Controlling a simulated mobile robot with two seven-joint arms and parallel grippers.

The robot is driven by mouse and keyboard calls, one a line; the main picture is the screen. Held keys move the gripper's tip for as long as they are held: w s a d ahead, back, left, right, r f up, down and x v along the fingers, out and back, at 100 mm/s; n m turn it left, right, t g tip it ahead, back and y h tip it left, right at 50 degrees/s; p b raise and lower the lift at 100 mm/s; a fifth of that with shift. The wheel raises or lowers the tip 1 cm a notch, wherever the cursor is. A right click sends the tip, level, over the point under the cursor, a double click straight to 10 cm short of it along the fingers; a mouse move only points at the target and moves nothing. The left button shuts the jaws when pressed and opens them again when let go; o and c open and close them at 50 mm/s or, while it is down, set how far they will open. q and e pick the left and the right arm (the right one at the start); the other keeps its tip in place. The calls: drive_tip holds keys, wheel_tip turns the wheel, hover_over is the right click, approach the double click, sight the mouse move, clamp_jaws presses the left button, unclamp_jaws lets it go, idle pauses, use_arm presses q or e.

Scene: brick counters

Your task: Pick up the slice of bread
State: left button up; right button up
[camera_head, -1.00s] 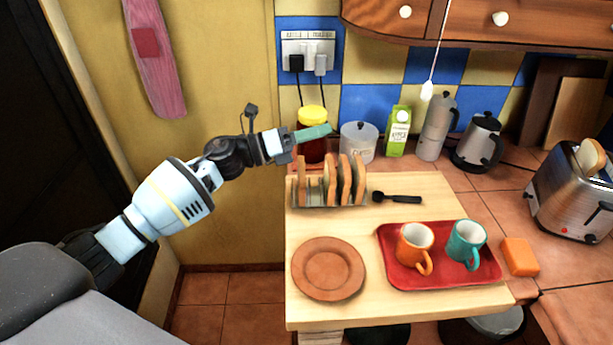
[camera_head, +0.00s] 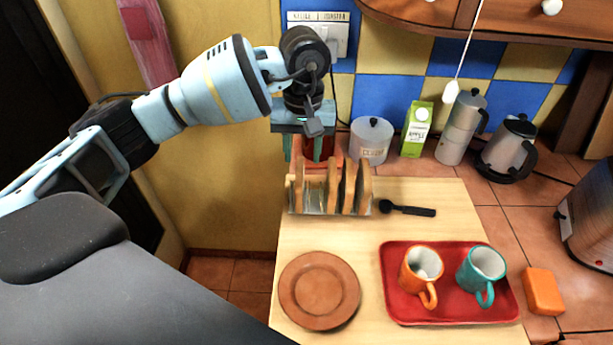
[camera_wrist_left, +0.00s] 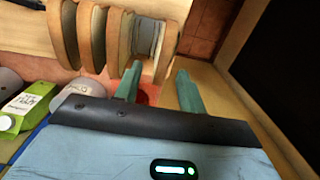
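Several brown slices of bread stand upright in a metal toast rack (camera_head: 325,207) at the back left of the wooden board. The leftmost slice of bread (camera_head: 298,188) stands apart from the others, with a gap to its right. My left gripper (camera_head: 308,152) points down just behind and above the rack's left end, partly hidden by its own wrist. In the left wrist view its two green fingers (camera_wrist_left: 157,88) are spread with nothing between them. The end slice (camera_wrist_left: 165,52) lies just beyond the fingertips there. I cannot see any contact. My right gripper is out of view.

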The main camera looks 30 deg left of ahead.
sight(300, 167)
use_arm(q)
drive_tip(key=shift+s, duration=0.35)
drive_tip(key=shift+s+f, duration=0.25)
drive_tip(key=shift+f, duration=0.55)
drive_tip(key=shift+w+f, duration=0.3)
drive_tip(key=shift+f, duration=0.1)
drive_tip(key=shift+s+a+f, duration=0.1)
drive_tip(key=shift+f, duration=0.4)
wheel_tip(300, 167, down, 3)
drive_tip(key=shift+a+f+p, duration=0.1)
drive_tip(key=shift+f+p, duration=0.1)
drive_tip(key=shift+p, duration=0.25)
drive_tip(key=shift+f, duration=0.35)
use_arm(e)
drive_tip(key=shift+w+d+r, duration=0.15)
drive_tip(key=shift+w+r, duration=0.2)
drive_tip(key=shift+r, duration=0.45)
